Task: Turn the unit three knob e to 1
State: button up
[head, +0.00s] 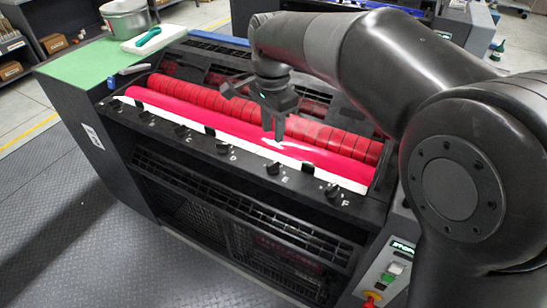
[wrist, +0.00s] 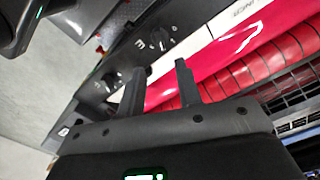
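Knob E (head: 273,167) is a small black knob on the dark front rail of the press unit, with a white letter E beside it. It also shows near the top of the wrist view (wrist: 160,39), beyond my fingertips. Its pointer setting is too small to read. My gripper (head: 279,130) hangs above the red rollers, behind and above knob E, and touches no knob. In the wrist view my gripper (wrist: 158,76) has its two fingers apart with nothing between them.
Knob F (head: 332,190) is right of knob E, and knob D (head: 222,148) is left. Black clips stand along the rail. Red rollers (head: 320,135) lie behind it. A green-topped cabinet (head: 85,75) is at left, and a control panel with buttons (head: 395,268) at lower right.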

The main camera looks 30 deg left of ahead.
aim_at(273, 163)
notch_tip(273, 163, down, 11)
jog(key=shift+r, duration=0.2)
jog(key=shift+c, duration=0.3)
grip_shut()
